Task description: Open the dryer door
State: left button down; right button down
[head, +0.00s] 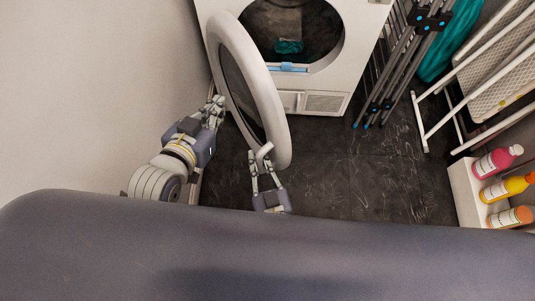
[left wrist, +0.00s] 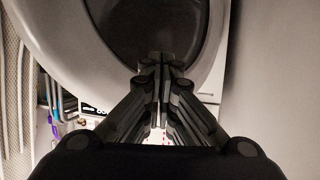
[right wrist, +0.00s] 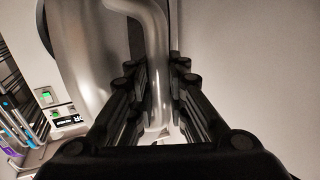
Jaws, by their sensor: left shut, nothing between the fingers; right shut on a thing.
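The white dryer (head: 335,75) stands at the back in the head view. Its round door (head: 268,95) is swung wide open toward the left wall, showing the dark drum (head: 290,28) with a teal cloth (head: 289,46) inside. My right gripper (head: 262,168) is at the door's near edge, its fingers closed around the curved door handle (head: 265,151). The right wrist view shows the handle (right wrist: 155,60) between the fingers (right wrist: 155,95). My left gripper (head: 217,106) is shut and empty beside the door, on the wall side. In the left wrist view its fingertips (left wrist: 161,65) are close to the door's rim (left wrist: 60,45); contact is unclear.
A light wall (head: 90,90) is close on the left. Folded drying racks (head: 400,65) and a folded chair (head: 495,75) stand at the right. A white shelf (head: 464,190) holds three bottles (head: 495,162). The dark floor (head: 350,180) in the middle is clear.

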jog(key=shift+s+a+f, duration=0.3)
jog(key=shift+s, duration=0.15)
jog(key=c, duration=1.8)
grip_release()
jog(key=shift+r, duration=0.15)
jog(key=v, duration=1.2)
